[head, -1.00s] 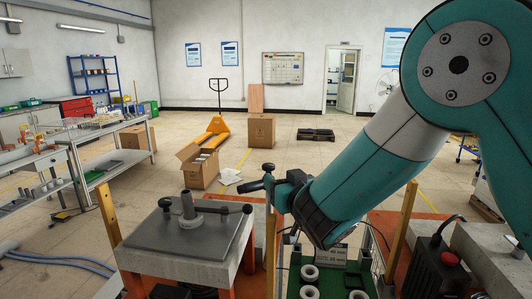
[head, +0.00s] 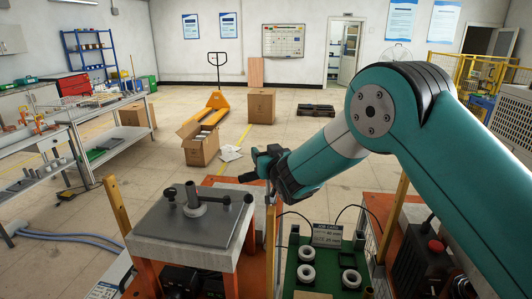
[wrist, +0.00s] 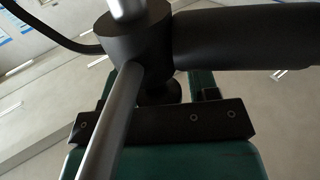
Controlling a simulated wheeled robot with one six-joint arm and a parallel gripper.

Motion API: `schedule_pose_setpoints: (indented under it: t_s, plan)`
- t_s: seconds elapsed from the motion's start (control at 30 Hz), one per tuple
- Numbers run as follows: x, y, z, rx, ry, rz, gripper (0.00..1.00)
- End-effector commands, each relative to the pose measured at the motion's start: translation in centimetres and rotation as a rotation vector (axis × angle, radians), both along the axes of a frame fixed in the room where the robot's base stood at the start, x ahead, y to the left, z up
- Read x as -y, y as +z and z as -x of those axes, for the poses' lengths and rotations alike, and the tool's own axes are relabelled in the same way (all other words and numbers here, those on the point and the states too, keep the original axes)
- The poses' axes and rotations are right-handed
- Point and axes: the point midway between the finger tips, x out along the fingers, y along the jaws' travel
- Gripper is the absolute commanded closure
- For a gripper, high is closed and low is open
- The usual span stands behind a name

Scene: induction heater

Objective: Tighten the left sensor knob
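A grey plate (head: 172,236) on an orange-legged stand holds a post (head: 194,203) with a dark crossbar. No label marks either as a sensor knob. My gripper (head: 262,163) is in the air beyond the plate's far right corner, apart from both knobs. Its fingers are too dark and small to read. The wrist view shows a metal rod (wrist: 112,115) and a thick black cylinder (wrist: 245,38) close to the lens; I cannot tell what they belong to. No knob is recognisable there.
A green tray (head: 293,262) with several white rings and a job card (head: 328,233) stands right of the plate. Yellow posts (head: 118,208) rise beside the stand. A red-buttoned box (head: 433,262) is at right.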

Motion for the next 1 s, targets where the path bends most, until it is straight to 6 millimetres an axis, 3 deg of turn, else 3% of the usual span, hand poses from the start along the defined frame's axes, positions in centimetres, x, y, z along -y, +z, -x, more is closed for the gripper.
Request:
schedule_pose_setpoints:
  t_s: [0.03, 0.17, 0.5, 1.0]
  plan:
    - [0.00, 0.02, 0.01, 0.000, 0.000, 0.000, 0.58]
    - [0.00, 0.03, 0.01, 0.000, 0.000, 0.000, 0.86]
    - [-0.22, -0.81, -0.10, 0.002, -0.048, 0.006, 0.86]
    - [0.22, 0.06, -0.03, -0.001, -0.133, -0.002, 0.86]
